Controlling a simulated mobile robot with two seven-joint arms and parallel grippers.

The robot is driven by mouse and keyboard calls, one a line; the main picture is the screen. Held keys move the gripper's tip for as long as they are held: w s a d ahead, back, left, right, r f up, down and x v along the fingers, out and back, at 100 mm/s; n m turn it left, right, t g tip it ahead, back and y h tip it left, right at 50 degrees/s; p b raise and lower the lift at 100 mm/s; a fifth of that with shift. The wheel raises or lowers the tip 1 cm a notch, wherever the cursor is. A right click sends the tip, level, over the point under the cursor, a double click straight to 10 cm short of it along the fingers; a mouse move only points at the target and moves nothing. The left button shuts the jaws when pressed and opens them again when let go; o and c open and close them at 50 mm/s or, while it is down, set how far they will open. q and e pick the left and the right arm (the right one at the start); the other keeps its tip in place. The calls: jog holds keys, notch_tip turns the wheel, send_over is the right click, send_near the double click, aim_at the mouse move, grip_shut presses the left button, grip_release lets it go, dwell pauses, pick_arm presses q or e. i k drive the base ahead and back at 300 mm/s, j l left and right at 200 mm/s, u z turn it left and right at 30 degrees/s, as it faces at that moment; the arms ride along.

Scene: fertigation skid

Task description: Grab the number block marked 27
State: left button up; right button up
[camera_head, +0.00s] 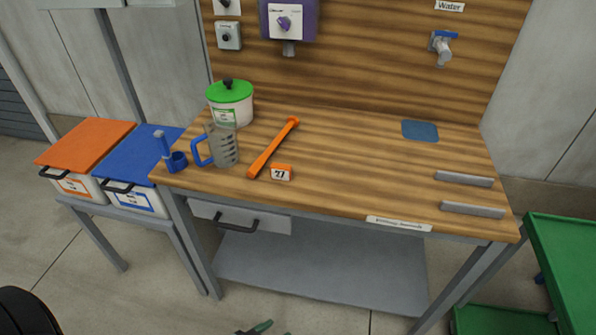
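The number block (281,172) is a small orange block with a white face. It sits near the front edge of the wooden workbench top (340,180), left of the middle. Its dark digits are small and look like 27. The face is turned towards me and nothing covers it. Neither gripper can be made out clearly. A small dark piece with green tips (260,328) is cut off by the bottom edge, and I cannot tell what it is. Nothing touches the block.
An orange wrench-like bar (274,147) lies just behind the block. A measuring jug (224,148), blue holder (177,161) and green-lidded tub (230,103) stand left. Grey rails (472,209) and a blue pad (420,131) are right. The bench's middle is clear.

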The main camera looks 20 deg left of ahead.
aim_at(278, 171)
jog(key=j+z, duration=0.3)
jog(key=j, duration=1.3)
jog(key=i, duration=0.05)
